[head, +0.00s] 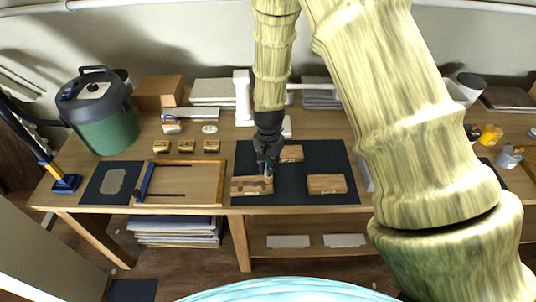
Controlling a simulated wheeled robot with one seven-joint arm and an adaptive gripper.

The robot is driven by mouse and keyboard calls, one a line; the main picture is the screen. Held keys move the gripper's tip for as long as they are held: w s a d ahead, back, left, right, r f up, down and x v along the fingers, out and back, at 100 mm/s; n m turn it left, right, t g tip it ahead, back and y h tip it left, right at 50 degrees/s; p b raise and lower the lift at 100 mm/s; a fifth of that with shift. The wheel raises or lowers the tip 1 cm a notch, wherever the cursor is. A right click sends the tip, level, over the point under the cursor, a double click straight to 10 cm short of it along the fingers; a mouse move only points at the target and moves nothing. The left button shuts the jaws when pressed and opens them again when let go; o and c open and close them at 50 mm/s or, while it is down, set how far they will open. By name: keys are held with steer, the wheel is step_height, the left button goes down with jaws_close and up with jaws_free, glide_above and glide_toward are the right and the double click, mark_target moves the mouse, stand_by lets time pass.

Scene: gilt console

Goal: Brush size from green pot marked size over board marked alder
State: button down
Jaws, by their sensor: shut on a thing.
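My gripper (268,160) is shut on a small, slim thing, probably the brush; its shape is mostly hidden by the dark fingers. It is over the right part of the left wooden board (243,187) on the dark mat (301,194). This board has darker brown patches along its middle. Whether the held thing touches it, I cannot tell. A second board (293,153) lies behind, and a third board (326,184) lies to the right. No lettering is readable, so I cannot tell which is alder. I cannot make out a small green pot marked size.
A large green canister (108,132) with a grey lid stands at the left. A wooden tray (206,181) and several small wooden blocks (186,147) lie left of the mat. A white upright thing (243,98) stands behind. My arm hides much of the right side.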

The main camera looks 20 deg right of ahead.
steer(key=shift+r+p, duration=0.45)
steer(key=shift+r, duration=1.4)
stand_by(0.3)
